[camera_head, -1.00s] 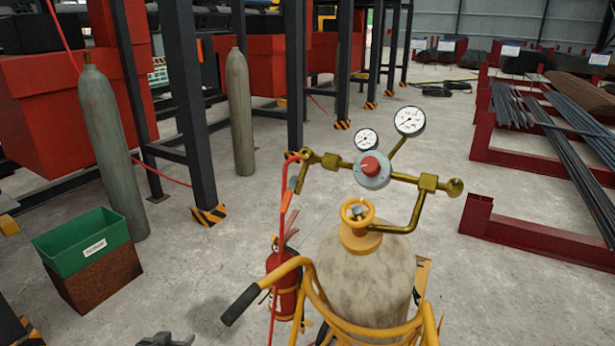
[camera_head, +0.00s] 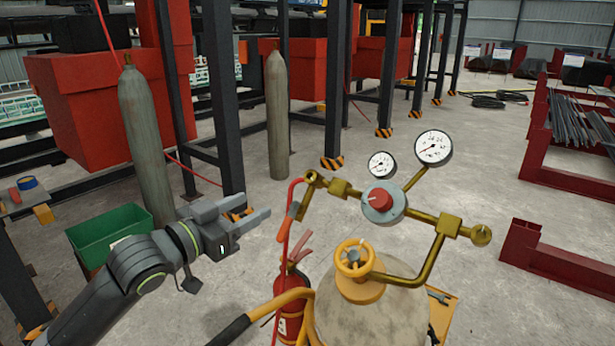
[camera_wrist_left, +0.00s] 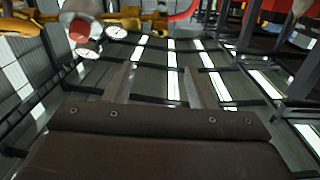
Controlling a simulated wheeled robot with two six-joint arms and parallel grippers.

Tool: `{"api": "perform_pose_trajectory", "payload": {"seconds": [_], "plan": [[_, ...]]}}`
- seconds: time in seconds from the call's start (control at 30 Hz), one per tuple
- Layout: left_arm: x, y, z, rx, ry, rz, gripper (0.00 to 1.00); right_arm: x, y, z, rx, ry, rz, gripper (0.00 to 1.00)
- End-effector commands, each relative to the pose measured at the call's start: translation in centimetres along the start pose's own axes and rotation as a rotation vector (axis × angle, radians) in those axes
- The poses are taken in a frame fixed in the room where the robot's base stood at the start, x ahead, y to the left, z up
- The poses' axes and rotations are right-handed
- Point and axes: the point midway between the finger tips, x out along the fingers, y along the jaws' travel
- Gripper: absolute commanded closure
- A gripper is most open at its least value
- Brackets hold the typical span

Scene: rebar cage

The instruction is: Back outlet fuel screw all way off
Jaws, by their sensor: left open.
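The regulator (camera_head: 385,204) is a round grey body with a red adjusting knob (camera_head: 381,199) on its front. It sits on brass piping above the gas cylinder (camera_head: 370,312). A yellow handwheel (camera_head: 355,257) is on the cylinder valve. A brass outlet fitting (camera_head: 312,178) with a red hose and an orange lever (camera_head: 286,226) is at the left end. My left gripper (camera_head: 247,212) is open and empty, left of the outlet, apart from it. In the left wrist view, the red knob (camera_wrist_left: 78,38) shows at upper left, beyond the open fingers (camera_wrist_left: 158,85). My right gripper is not in view.
Two dial gauges (camera_head: 433,147) stand above the regulator. A red fire extinguisher (camera_head: 290,312) and the yellow cart handle are close below. A green bin (camera_head: 105,238) and tall grey cylinders (camera_head: 278,120) stand at left. Red steel racks are at right.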

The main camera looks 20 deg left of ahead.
Motion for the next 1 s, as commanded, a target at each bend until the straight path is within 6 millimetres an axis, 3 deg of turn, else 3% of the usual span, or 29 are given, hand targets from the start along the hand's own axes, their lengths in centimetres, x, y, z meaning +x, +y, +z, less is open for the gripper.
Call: {"api": "perform_pose_trajectory", "payload": {"seconds": [0.17,0.47,1.0], "plan": [[2.0,0.1,-0.1,-0.007,0.002,0.003,0.50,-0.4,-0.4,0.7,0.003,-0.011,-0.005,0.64],[6.1,0.1,-0.2,-0.006,0.001,0.002,0.50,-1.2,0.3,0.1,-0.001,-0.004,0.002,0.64],[14.8,0.1,-0.1,-0.004,-0.002,0.002,0.50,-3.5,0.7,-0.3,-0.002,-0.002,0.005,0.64]]}}
